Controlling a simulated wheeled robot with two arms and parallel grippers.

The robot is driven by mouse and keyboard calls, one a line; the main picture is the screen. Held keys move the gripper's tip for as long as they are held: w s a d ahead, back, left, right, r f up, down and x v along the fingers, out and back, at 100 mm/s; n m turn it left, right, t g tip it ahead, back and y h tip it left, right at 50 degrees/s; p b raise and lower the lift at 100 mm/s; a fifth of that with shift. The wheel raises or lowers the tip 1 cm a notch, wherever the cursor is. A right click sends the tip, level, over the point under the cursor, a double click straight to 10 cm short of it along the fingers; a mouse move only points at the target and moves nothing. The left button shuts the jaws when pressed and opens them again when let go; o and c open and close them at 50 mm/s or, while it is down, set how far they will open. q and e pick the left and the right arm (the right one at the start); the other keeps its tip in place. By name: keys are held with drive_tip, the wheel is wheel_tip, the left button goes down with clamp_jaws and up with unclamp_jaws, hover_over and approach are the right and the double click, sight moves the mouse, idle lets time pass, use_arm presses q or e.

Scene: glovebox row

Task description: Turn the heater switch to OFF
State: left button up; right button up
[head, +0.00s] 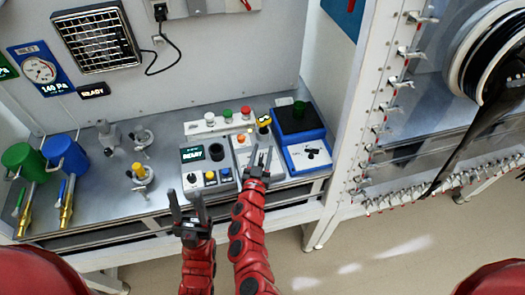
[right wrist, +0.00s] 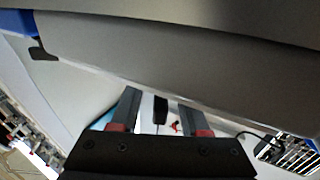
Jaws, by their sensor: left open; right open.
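A blue unit with a black top (head: 299,122) stands at the right end of the metal bench. Its white front panel (head: 309,155) carries a small black control. I cannot read a heater label or the switch position. My right gripper (head: 262,158) is open, left of this panel and over the front of a pale control box (head: 242,143). In the right wrist view a dark upright part (right wrist: 160,110) shows between the open fingers; I cannot tell what it is or whether they touch it. My left gripper (head: 188,205) is open and empty at the bench's front edge.
A grey box with a READY display (head: 192,154) and several knobs stands left of the pale box. Metal fittings (head: 141,173), a blue container (head: 66,154) and a green container (head: 22,160) stand further left. A white frame with clamps (head: 365,145) rises right of the bench.

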clamp_jaws()
